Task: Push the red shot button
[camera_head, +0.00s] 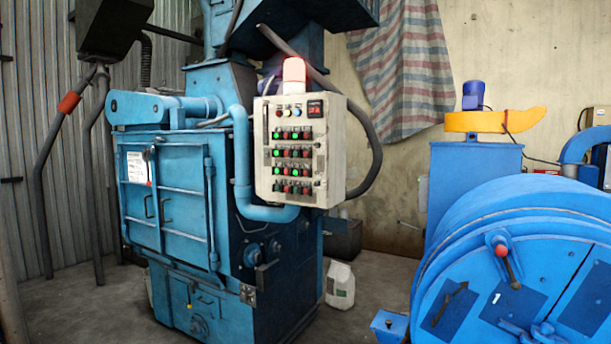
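A whitish control panel (263,187) is mounted on the front of a blue blasting machine (180,150), near the middle of the view. It carries several rows of small green and red buttons or lamps, some lit green. A top row holds small coloured knobs (288,113) beside a dark display (315,111) with red digits. The labels are too small to read, so I cannot tell which red button is the shot button. Neither of my grippers is in view.
A red-and-white beacon (294,72) stands on top of the panel, and a dark hose (376,150) curves along its right side. A white jug (340,285) stands on the floor. A large blue drum (470,285) fills the lower right. Bare floor shows at lower left.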

